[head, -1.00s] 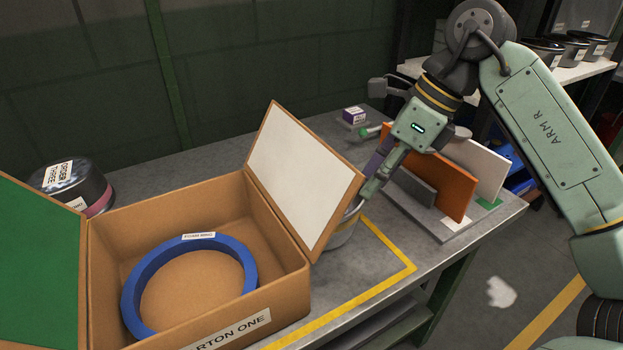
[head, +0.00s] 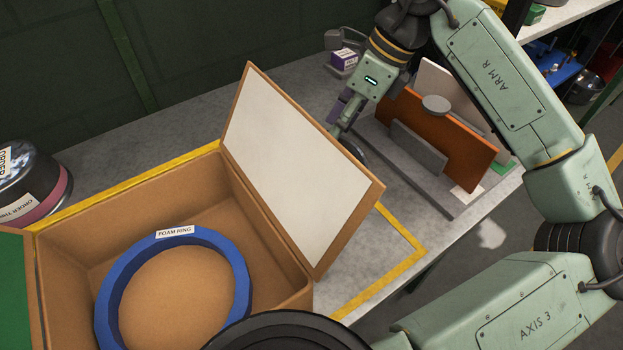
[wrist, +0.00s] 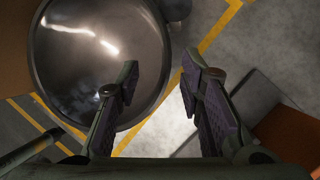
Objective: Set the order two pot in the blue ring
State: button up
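The blue foam ring (head: 240,275) lies flat on the floor of the open carton (head: 268,290) in the head view; it is empty inside. A shiny dark metal pot (wrist: 95,60) fills the left of the wrist view. Its label is not visible, so I cannot confirm it is order two. In the head view the carton's raised flap hides it almost wholly. My gripper (head: 340,122) is behind the flap, over the table. In the wrist view my gripper (wrist: 160,75) is open, one finger over the pot, the other outside its rim; a gap shows between the fingertips.
Another pot (head: 38,188) with a pink band, apparently labelled order three, stands left of the carton. The white-faced flap (head: 290,170) stands between carton and gripper. A rack with orange and grey panels (head: 435,135) is right of my gripper. A purple box (head: 344,60) stands behind.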

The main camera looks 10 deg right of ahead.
jog(key=x, duration=0.2)
jog(key=p+x, duration=0.1)
jog(key=x, duration=0.2)
jog(key=shift+w+r+p, duration=0.1)
jog(key=shift+w+p, duration=0.15)
jog(key=shift+p, duration=0.05)
jog(key=shift+c, duration=0.5)
grip_shut()
